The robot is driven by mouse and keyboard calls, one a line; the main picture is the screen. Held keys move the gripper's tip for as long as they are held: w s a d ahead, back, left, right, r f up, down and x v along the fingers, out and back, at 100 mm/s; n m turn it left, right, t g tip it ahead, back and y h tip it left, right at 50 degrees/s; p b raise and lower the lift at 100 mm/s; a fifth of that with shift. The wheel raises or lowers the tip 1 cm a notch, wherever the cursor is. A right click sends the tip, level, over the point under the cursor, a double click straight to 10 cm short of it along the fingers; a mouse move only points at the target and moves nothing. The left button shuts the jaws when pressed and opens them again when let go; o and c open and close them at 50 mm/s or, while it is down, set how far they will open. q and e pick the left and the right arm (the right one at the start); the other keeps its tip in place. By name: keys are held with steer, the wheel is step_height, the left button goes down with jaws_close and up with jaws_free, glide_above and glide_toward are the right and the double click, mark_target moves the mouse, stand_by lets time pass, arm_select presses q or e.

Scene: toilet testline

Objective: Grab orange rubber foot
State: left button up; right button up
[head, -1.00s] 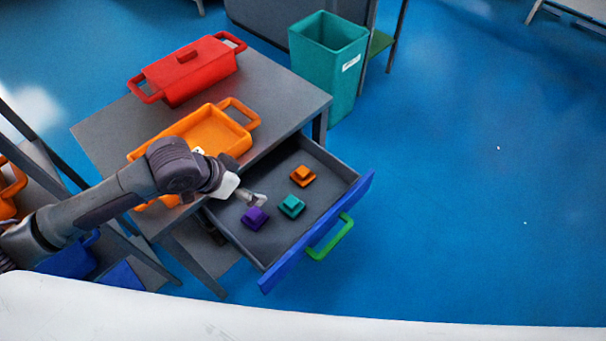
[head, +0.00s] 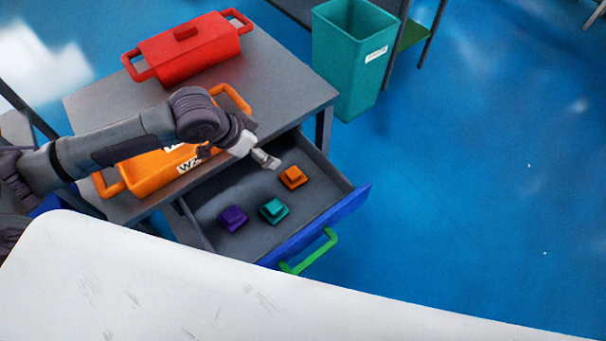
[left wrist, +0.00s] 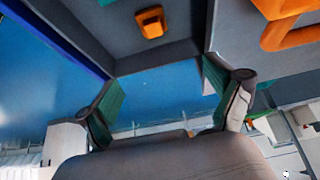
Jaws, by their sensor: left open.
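The orange rubber foot (head: 293,177) sits in the open drawer, near its far right corner. In the left wrist view the orange foot (left wrist: 151,22) shows at the top, beyond the fingertips. A teal foot (head: 274,210) and a purple foot (head: 233,218) lie nearer in the same drawer. My left gripper (head: 266,160) is above the drawer's back part, just left of the orange foot and apart from it. In the left wrist view its two fingers (left wrist: 165,98) are spread with nothing between them. My right gripper is in neither view.
The drawer (head: 258,247) has a blue front and a green handle (head: 312,254). On the grey table (head: 278,82) stand an orange tray (head: 150,175) under my left arm and a red lidded box (head: 188,52). A teal bin (head: 345,75) stands behind. Open floor lies to the right.

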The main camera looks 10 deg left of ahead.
arm_select(q)
steer(key=b, duration=0.5)
glide_toward(292, 173)
steer(key=x, duration=0.3)
steer(key=a+x, duration=0.1)
steer(key=x, duration=0.1)
steer(key=shift+w+d+f, duration=0.1)
steer(key=shift+f, duration=0.1)
steer(key=shift+d+x, duration=0.2)
steer(key=shift+x, duration=1.15)
steer(key=shift+d+x, duration=0.25)
steer(key=shift+x, duration=1.15)
steer(key=shift+r, duration=0.1)
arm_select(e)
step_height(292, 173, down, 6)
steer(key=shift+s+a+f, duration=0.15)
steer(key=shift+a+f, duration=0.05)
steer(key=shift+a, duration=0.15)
arm_select(q)
steer(key=shift+c, duration=0.2)
steer(key=c, duration=1.3)
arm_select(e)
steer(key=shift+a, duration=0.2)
arm_select(q)
steer(key=shift+o, duration=0.2)
steer(key=shift+r, duration=0.1)
